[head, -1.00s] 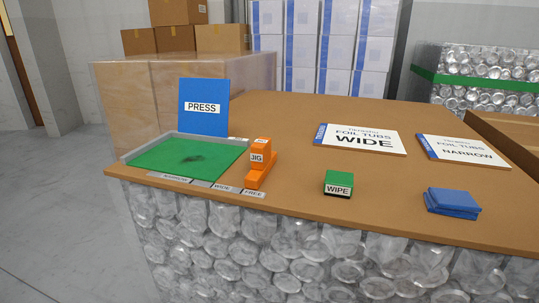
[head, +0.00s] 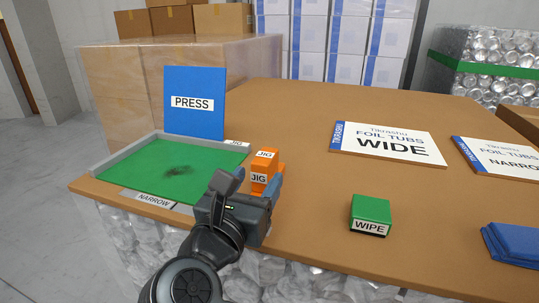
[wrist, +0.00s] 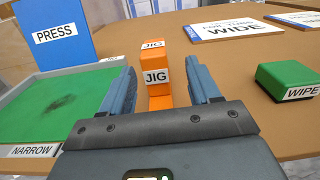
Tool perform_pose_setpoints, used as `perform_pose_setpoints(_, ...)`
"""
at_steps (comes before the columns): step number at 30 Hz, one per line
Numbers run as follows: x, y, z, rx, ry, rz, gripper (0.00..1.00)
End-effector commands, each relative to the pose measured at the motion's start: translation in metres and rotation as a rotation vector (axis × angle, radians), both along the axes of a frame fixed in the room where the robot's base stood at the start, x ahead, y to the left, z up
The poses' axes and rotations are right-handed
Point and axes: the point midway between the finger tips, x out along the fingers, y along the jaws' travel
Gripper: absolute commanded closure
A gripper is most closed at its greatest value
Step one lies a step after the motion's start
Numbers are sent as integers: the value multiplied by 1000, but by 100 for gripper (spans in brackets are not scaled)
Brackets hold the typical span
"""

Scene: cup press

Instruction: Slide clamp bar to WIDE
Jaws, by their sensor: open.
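The orange clamp bar marked JIG (head: 264,157) stands upright at the right side of the green press bed (head: 195,160). My gripper (head: 249,184) is open and empty in front of it. In the wrist view the bar (wrist: 155,77) shows between the two open fingers (wrist: 160,84); I cannot tell whether they reach around it or touch it. The NARROW label (head: 154,199) shows on the bed's front edge. My gripper and arm hide the front edge near the bar, and no WIDE position label shows there.
A blue PRESS board (head: 194,103) stands behind the bed. A green WIPE block (head: 371,215) and a folded blue cloth (head: 512,244) lie to the right. The WIDE sign (head: 388,144) and NARROW sign (head: 497,157) lie farther back. The table between the bar and WIPE block is clear.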

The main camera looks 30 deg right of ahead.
Motion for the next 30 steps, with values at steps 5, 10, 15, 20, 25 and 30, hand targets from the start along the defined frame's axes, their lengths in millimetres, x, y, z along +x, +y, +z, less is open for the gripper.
perform_pose_setpoints(5,11,1,2,42,-6,6,38)
perform_pose_setpoints(10,27,-17,3,41,-6,5,38)
perform_pose_setpoints(15,45,-35,3,40,-5,6,38)
perform_pose_setpoints(20,56,-46,2,38,-6,6,38)
perform_pose_setpoints(25,60,-50,2,39,-6,8,38)
perform_pose_setpoints(30,60,-50,2,38,-6,8,38)
